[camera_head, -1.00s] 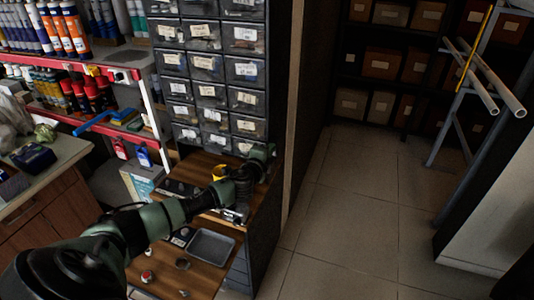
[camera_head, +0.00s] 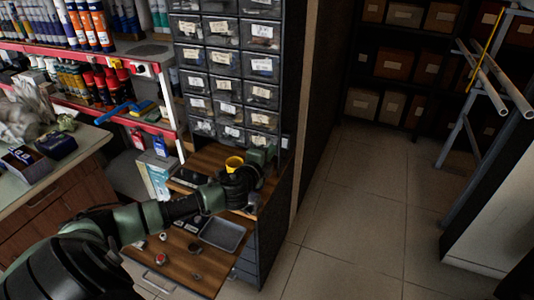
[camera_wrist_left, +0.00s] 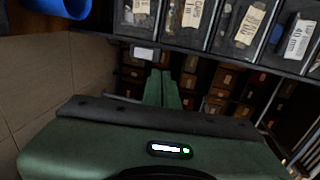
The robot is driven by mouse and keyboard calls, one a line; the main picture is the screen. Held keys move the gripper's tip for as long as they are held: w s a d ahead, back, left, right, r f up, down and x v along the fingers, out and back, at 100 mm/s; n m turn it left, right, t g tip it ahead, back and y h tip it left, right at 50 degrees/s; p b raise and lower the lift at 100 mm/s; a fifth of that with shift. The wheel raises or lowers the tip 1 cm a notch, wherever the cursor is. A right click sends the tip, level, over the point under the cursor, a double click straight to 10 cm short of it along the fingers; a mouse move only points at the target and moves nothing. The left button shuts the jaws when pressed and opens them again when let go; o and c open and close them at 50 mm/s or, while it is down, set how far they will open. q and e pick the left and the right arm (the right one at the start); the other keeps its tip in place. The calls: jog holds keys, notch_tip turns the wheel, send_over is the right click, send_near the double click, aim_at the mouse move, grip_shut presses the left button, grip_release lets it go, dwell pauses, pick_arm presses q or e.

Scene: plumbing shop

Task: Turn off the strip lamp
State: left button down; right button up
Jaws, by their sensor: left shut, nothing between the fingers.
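I cannot make out a lit strip lamp in any view. A small pale plate (camera_head: 287,142), possibly a switch, is at the right edge of the drawer cabinet (camera_head: 228,84). A small white plate (camera_wrist_left: 143,52) shows just beyond the fingertips in the left wrist view; I cannot tell if it is the same one. My left gripper (camera_head: 266,154) is in front of the cabinet's lower right, above the wooden worktop, just left of the pale plate. Its green fingers (camera_wrist_left: 161,86) are together and empty. My right gripper is not in view.
A grey tray (camera_head: 222,234) and small parts lie on the wooden top below my arm. A blue object (camera_wrist_left: 58,8) is at the wrist view's top left. The tiled floor (camera_head: 365,200) at right is clear.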

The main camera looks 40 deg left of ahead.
pick_arm(q)
jog(key=shift+r+v, duration=0.25)
jog(key=shift+v, duration=0.9)
